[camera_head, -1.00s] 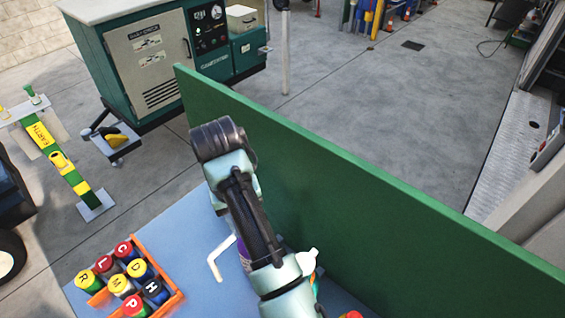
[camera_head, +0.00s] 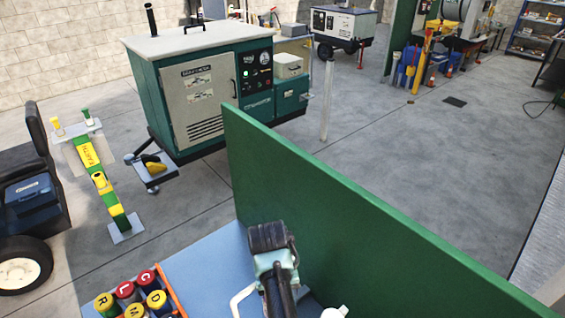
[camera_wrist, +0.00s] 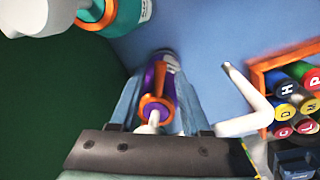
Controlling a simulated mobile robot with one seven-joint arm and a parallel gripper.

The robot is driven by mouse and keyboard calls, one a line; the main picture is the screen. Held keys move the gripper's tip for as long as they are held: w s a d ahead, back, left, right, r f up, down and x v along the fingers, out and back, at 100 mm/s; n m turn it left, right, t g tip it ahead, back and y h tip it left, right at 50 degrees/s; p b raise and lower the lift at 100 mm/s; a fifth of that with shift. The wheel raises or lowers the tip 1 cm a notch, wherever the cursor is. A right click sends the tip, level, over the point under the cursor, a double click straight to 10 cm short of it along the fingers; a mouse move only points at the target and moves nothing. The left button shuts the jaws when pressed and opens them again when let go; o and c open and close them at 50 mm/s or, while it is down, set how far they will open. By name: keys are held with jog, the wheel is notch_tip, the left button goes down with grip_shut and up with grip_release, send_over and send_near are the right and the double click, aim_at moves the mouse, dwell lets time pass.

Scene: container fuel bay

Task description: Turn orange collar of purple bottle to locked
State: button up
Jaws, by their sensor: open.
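The purple bottle (camera_wrist: 171,92) is in the middle of the wrist view, seen from its capped end. Its orange collar (camera_wrist: 142,109) is a ring with an orange bar along one side, and a white nozzle (camera_wrist: 153,121) sticks out toward the camera. My gripper (camera_wrist: 160,84) is open, with a pale blue finger on each side of the bottle. I cannot tell whether either finger touches it. In the head view the bottle and fingertips are hidden or out of frame; only my arm shows above the blue bench top (camera_head: 212,262).
A green panel (camera_head: 340,215) stands along the bench edge. A teal bottle (camera_wrist: 128,14) with an orange ring is at the wrist view's upper left. A white bent rod (camera_wrist: 248,92) is right of the purple bottle. An orange crate (camera_wrist: 284,52) holds several lettered, coloured caps.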

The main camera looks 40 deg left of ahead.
jog(key=shift+c, duration=0.4)
grip_shut()
dwell(1.1)
